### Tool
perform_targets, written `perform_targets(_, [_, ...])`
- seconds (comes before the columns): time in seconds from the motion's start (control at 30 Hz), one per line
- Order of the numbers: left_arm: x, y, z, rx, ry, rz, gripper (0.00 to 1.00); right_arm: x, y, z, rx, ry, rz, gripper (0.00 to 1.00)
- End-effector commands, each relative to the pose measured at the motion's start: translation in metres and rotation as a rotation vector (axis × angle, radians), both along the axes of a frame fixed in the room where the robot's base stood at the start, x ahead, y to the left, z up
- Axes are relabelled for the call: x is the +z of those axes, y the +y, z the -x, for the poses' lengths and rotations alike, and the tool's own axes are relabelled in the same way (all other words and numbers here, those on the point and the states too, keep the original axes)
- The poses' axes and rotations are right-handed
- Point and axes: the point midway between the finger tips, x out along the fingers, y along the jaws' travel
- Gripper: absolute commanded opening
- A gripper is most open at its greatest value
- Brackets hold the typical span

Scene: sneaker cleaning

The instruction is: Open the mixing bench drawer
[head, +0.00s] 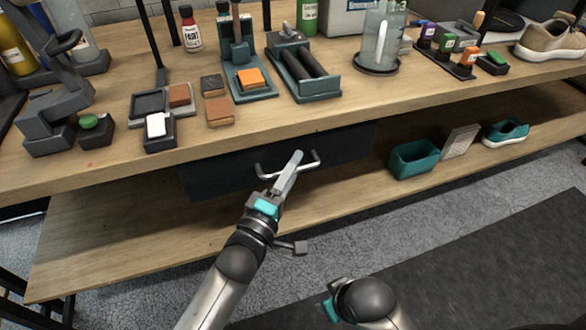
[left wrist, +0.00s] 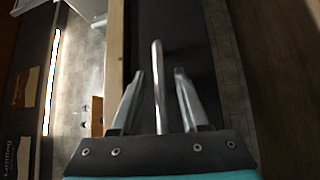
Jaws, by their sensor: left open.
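The mixing bench drawer (head: 222,171) has a dark front under the wooden bench top and looks shut. Its silver bar handle (head: 312,164) sticks out from the front. My left gripper (head: 293,165) is at the middle of the handle and hides part of it. In the left wrist view the handle (left wrist: 158,75) runs between the two open fingers (left wrist: 157,85), with a gap visible on each side. Part of my right arm's end shows at the bottom of the head view, but its fingers cannot be made out.
The bench top (head: 330,135) above the drawer holds pads, a roller stand (head: 305,75), a glass jar (head: 378,40) and bottles. The floor in front is clear.

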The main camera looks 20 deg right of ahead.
Motion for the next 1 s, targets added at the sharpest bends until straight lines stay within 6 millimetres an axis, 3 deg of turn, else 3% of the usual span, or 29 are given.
perform_targets(0.07, [0.0001, 0.0001, 0.0001, 0.0, 0.0, 0.0, 0.44, -0.0001, 0.0, 0.0002, 0.0, 0.0, 0.0, 0.5])
perform_targets(0.47, [0.0, 0.0003, 0.0003, 0.0, -0.001, 0.001, 0.0, -0.0002, 0.0002, 0.0003, 0.0, 0.001, 0.0, 0.5])
perform_targets(1.0, [-0.0001, 0.0004, 0.0003, 0.0, -0.001, 0.001, 0.0, -0.0004, 0.0004, 0.0003, 0.0, 0.0, -0.001, 0.5])
